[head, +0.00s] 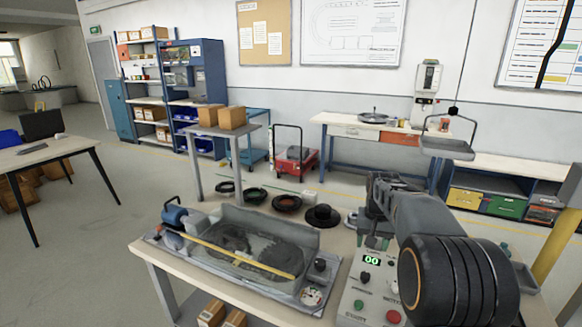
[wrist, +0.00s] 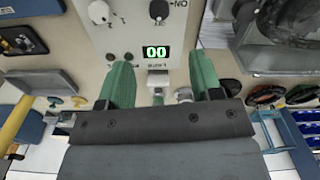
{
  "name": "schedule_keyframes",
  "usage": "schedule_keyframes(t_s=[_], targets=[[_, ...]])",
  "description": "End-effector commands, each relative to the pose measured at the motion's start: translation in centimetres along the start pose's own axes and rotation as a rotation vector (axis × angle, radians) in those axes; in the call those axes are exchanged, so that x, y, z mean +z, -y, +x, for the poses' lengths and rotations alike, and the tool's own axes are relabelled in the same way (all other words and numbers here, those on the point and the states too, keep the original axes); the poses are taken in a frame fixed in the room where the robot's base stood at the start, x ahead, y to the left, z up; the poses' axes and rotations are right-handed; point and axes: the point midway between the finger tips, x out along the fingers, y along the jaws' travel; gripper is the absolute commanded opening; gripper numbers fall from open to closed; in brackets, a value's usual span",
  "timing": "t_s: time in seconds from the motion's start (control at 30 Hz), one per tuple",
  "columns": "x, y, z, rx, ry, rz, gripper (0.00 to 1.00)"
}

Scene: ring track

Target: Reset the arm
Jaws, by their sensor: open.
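My gripper shows in the wrist view (wrist: 160,88) as two green fingers held wide apart with nothing between them. Behind the fingers is a control panel (wrist: 125,30) with knobs and a green "00" display. In the head view my arm reaches out over the right part of the workbench, and my gripper (head: 380,185) is near the top of the control panel (head: 362,295). Its fingertips are hard to make out there. The panel carries the lit display, a green button and red buttons.
A grey ring track unit (head: 265,215) with a yellow bar (head: 235,257) stands left of the panel. Several dark rings (head: 287,203) lie along the bench's back edge. A hanging tray (head: 447,149) is at the right. Open floor (head: 95,235) lies to the left.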

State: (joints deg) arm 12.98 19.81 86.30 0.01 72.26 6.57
Motion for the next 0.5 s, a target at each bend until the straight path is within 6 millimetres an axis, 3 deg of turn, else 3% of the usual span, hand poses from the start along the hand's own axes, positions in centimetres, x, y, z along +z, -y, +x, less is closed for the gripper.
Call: schedule_keyframes(t_s=[0.03,0.1,0.5], targets=[[1.1,-0.1,1.6,0.002,0.021,-0.011,0.59],[3.0,0.0,2.2,0.000,0.014,-0.038,0.59],[19.8,2.0,2.5,-0.028,-0.150,-0.259,0.59]])
